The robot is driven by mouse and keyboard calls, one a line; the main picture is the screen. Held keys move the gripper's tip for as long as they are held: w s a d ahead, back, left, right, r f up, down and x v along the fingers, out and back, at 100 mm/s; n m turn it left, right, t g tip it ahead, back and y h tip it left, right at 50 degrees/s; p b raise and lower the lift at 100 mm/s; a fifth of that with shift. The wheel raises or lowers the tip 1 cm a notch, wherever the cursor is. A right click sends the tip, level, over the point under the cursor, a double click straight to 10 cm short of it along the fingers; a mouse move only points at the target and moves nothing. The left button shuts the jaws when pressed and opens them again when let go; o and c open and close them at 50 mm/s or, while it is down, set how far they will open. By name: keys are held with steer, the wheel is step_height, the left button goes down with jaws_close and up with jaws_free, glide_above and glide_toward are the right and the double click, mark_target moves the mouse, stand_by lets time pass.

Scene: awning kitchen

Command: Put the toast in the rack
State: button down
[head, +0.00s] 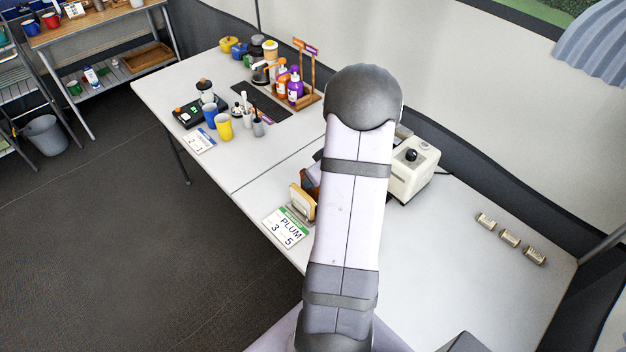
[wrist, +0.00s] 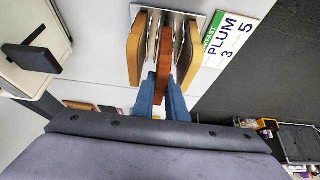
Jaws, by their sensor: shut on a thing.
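The metal toast rack (wrist: 172,14) is at the top of the wrist view, with a tan slice of toast (wrist: 136,48) on its left and another tan slice (wrist: 188,56) on its right. My gripper (wrist: 162,88) has its blue fingers shut on a darker brown slice of toast (wrist: 164,56), between the two tan ones. The brown slice's far end overlaps the rack's wires; I cannot tell how deep it sits. In the head view, the rack (head: 301,213) and a tan slice (head: 301,199) show left of my arm, which hides most of the gripper.
A "PLUM 3 5" card (head: 285,228) lies beside the rack. A cream toaster (head: 415,172) stands right of my arm. Cups, bottles and a black scale (head: 190,115) are further left. Several small items (head: 510,239) lie right; the white table between is clear.

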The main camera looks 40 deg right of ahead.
steer(key=shift+f+b, duration=1.25)
steer(key=shift+b, duration=0.1)
steer(key=c, duration=1.5)
jaws_free()
steer(key=shift+o, duration=0.2)
steer(key=shift+r, duration=0.1)
steer(key=shift+r+p, duration=1.9)
steer(key=shift+r, duration=1.5)
